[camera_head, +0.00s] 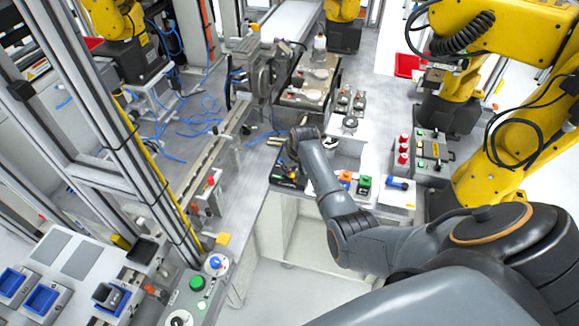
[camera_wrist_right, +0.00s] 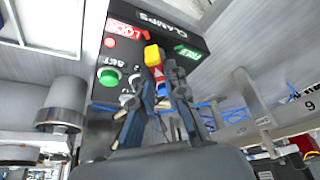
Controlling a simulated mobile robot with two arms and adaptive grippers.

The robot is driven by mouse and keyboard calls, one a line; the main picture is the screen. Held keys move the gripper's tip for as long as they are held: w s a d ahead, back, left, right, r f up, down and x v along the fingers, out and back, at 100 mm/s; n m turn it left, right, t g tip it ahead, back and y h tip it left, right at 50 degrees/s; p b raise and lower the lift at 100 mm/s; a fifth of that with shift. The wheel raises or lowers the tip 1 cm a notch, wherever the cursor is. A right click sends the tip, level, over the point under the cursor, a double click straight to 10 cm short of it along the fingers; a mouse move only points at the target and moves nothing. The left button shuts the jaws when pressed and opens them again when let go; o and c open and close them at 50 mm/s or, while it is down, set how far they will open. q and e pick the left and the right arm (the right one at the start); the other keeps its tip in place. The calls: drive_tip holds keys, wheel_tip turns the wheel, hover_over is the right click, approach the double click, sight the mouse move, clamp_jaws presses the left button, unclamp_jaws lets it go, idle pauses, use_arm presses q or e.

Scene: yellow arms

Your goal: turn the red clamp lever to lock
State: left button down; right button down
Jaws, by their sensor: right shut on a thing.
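A dark control panel (camera_wrist_right: 105,125) fills the middle of the right wrist view. Its lettering reads CLAMPS, upside down, with a red LOCK label (camera_wrist_right: 124,30) at left and a green FREE label (camera_wrist_right: 188,50) at right. The clamp lever (camera_wrist_right: 152,54) shows a yellow end and a little red, and lies between the labels. My right gripper (camera_wrist_right: 161,74) is shut on the lever, its fingers hiding most of it. In the head view my right gripper (camera_head: 290,165) is over the small dark panel (camera_head: 284,181) at the bench edge. My left gripper is out of view.
A green button (camera_wrist_right: 109,76) sits on the panel beside my fingers. A grey clamping machine (camera_head: 262,75) stands behind. Open floor lies in front of the bench.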

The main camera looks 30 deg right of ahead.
idle(0.3)
drive_tip(key=c, duration=1.4)
unclamp_jaws()
drive_tip(key=shift+o, duration=0.2)
drive_tip(key=shift+r, duration=0.15)
drive_tip(key=v, duration=1.1)
drive_tip(key=shift+s+r, duration=0.15)
drive_tip(key=shift+r, duration=0.2)
